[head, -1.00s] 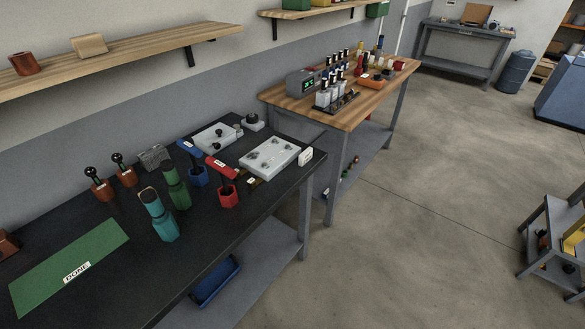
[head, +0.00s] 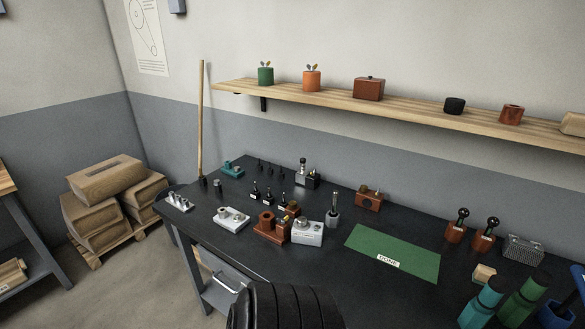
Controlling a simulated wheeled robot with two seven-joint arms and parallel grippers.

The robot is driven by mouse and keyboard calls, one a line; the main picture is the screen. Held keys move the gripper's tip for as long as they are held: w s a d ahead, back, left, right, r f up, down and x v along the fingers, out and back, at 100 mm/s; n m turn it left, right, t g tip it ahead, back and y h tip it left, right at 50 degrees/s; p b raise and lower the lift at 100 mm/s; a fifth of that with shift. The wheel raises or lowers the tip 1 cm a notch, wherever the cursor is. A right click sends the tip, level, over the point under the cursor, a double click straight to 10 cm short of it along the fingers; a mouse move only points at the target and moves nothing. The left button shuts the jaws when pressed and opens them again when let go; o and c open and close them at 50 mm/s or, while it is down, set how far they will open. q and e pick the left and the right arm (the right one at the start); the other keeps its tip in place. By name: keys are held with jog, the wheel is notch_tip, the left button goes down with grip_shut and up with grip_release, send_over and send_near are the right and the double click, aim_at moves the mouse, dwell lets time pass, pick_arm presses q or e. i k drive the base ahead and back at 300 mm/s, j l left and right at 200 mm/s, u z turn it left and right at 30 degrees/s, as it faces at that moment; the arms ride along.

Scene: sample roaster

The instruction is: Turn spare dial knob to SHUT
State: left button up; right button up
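No part in view can be clearly made out as the spare dial knob, and no SHUT marking is readable. Small fittings stand on the left half of the black bench (head: 335,270). A pale plate with round knobs (head: 231,217) lies near its front edge. A light grey box (head: 307,233) stands to the right of it, beside a brown block with round posts (head: 268,226). A small silver fitting (head: 179,201) sits at the bench's left corner. Neither of my grippers is in view.
A green DONE mat (head: 392,253) lies on the bench, with bare bench around it. Teal and green bottles (head: 483,302) stand at the right. A wooden shelf (head: 420,118) holds pots and a black round piece (head: 455,105). Sacks (head: 110,195) are stacked left. A dark ribbed shape covers the bottom centre.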

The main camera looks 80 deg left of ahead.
aim_at(301, 221)
jog(key=u, duration=2.5)
jog(key=k+j+z, duration=0.1)
jog(key=j+z, duration=0.3)
jog(key=j, duration=0.3)
